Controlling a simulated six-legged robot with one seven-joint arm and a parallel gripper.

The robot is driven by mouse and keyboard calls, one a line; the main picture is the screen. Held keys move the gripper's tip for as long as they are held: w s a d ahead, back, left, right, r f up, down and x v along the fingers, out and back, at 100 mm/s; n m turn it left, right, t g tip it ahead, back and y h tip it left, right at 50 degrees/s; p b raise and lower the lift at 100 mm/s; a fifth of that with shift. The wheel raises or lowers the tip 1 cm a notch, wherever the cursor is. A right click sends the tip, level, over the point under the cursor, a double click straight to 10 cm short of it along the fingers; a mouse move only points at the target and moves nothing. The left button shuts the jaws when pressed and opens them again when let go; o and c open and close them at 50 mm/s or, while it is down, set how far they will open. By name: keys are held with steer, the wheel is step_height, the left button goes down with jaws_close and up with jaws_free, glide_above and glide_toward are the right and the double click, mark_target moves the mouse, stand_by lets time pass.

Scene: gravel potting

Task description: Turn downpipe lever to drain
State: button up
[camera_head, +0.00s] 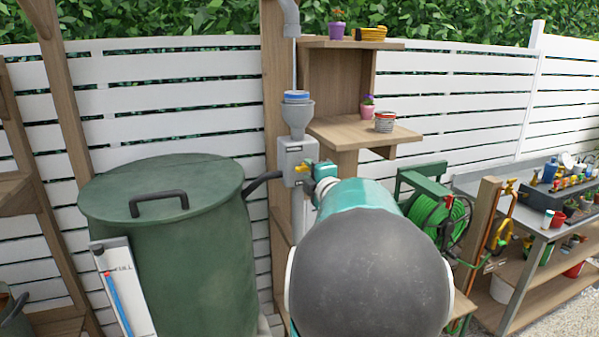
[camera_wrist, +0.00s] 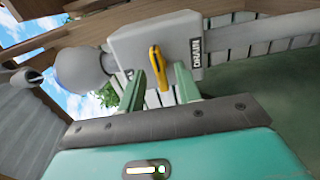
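The grey diverter box (camera_head: 292,152) sits on the downpipe against the wooden post. Its yellow lever (camera_head: 300,169) is partly hidden by my gripper (camera_head: 321,172) in the head view. In the wrist view the box (camera_wrist: 128,48) carries a label reading DRAIN (camera_wrist: 196,52). The yellow lever (camera_wrist: 158,68) stands between the two green fingers of my gripper (camera_wrist: 161,82). The fingers are apart, with a gap visible on each side of the lever. Whether the lever touches either finger cannot be told. The lever points along the picture's vertical, not at the label.
A green lidded water barrel (camera_head: 190,250) stands left of the post, joined to the box by a dark hose (camera_head: 262,183). A wooden shelf (camera_head: 350,130) with pots is behind my arm. A green hose reel (camera_head: 437,215) and a potting bench (camera_head: 500,187) stand to the right.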

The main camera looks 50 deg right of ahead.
steer(key=shift+w+d, duration=0.3)
steer(key=shift+w, duration=0.25)
steer(key=shift+c, duration=0.2)
jaws_close()
